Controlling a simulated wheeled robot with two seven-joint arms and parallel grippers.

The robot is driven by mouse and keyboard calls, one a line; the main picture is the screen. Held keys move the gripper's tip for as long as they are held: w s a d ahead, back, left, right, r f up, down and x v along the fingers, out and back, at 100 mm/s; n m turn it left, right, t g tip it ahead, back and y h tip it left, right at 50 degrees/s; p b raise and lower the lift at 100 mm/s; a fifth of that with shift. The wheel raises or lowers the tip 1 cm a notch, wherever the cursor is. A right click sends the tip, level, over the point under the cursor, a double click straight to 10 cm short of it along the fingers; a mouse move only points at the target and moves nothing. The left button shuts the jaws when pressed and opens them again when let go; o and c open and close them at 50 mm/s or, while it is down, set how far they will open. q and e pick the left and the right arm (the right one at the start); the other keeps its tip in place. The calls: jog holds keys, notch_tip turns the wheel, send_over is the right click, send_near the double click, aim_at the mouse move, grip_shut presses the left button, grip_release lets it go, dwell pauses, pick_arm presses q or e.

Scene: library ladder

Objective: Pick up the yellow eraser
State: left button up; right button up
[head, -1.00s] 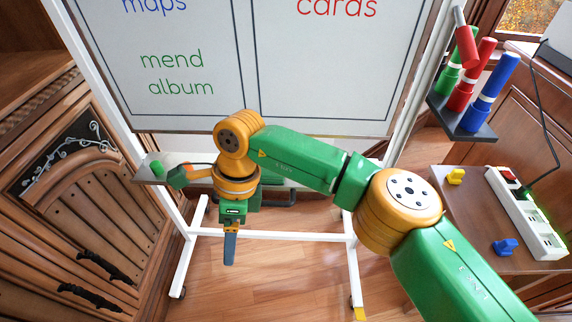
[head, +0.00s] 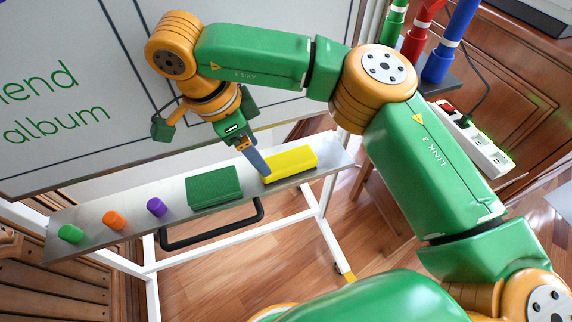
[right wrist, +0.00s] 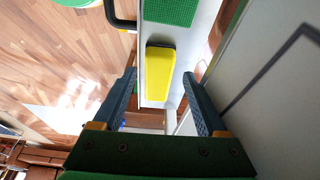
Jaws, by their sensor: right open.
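The yellow eraser (head: 292,163) lies on the right part of the grey tray (head: 336,155) under the whiteboard. My right gripper (head: 262,166) is at the eraser's left end in the head view, pointing down and covering a little of it. In the right wrist view the open fingers (right wrist: 160,76) appear on either side of the yellow eraser (right wrist: 160,80), with gaps to both. I cannot tell whether the fingertips reach down to its height. My left gripper is not in view.
A green eraser (head: 214,187) lies just left on the same tray. Purple (head: 157,207), orange (head: 114,220) and green (head: 71,233) pieces stand farther left. The whiteboard (head: 60,120) rises close behind. A black handle (head: 212,233) hangs below. A power strip (head: 478,145) is at right.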

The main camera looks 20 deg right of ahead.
aim_at(287, 159)
jog(key=d, duration=0.4)
jog(key=shift+w, duration=0.1)
jog(key=shift+d+f+b, duration=0.2)
jog(key=shift+f+b, duration=0.1)
jog(key=shift+b, duration=0.05)
jog(key=b+x, duration=0.1)
jog(key=x, duration=0.3)
jog(key=shift+f, duration=0.25)
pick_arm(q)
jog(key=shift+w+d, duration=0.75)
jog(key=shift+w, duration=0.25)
pick_arm(e)
jog(key=shift+r, duration=0.1)
jog(key=c, duration=1.1)
